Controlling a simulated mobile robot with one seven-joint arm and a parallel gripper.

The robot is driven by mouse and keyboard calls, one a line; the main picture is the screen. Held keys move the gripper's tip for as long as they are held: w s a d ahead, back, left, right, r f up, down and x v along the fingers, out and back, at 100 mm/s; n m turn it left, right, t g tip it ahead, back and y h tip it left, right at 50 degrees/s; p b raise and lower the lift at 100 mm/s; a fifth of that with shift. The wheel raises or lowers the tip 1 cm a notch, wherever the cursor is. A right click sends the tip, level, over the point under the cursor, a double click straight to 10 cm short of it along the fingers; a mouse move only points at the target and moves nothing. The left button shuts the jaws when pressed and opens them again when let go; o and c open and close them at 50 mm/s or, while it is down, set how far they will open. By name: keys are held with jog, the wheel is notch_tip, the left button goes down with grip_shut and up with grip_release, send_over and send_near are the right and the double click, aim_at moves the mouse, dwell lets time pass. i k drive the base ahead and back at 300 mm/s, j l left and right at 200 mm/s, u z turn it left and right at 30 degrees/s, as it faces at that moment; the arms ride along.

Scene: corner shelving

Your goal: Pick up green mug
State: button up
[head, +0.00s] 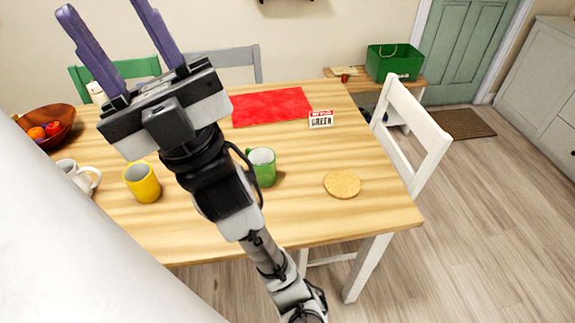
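The green mug (263,167) stands upright on the wooden table (300,205), near the middle of the table's front half. My arm hides part of its left side. My gripper (112,22) is raised high in the upper left of the head view. Its two purple fingers are spread apart and point up, with nothing between them. It is well away from the mug, and my wrist and forearm cross the view just left of the mug.
A yellow mug (142,184) and a white mug (78,176) stand to the left. A fruit bowl (62,131), a red mat (271,107), a "GREEN" sign (321,119) and a round cork coaster (342,184) are on the table. A white chair (408,135) stands at its right.

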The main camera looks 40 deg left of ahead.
aim_at(266, 175)
jog(key=i+l+u, duration=0.15)
jog(key=l+u, duration=0.15)
jog(key=i+l+u, duration=0.15)
jog(key=l+u, duration=0.15)
jog(key=u, duration=0.9)
jog(key=i, duration=0.45)
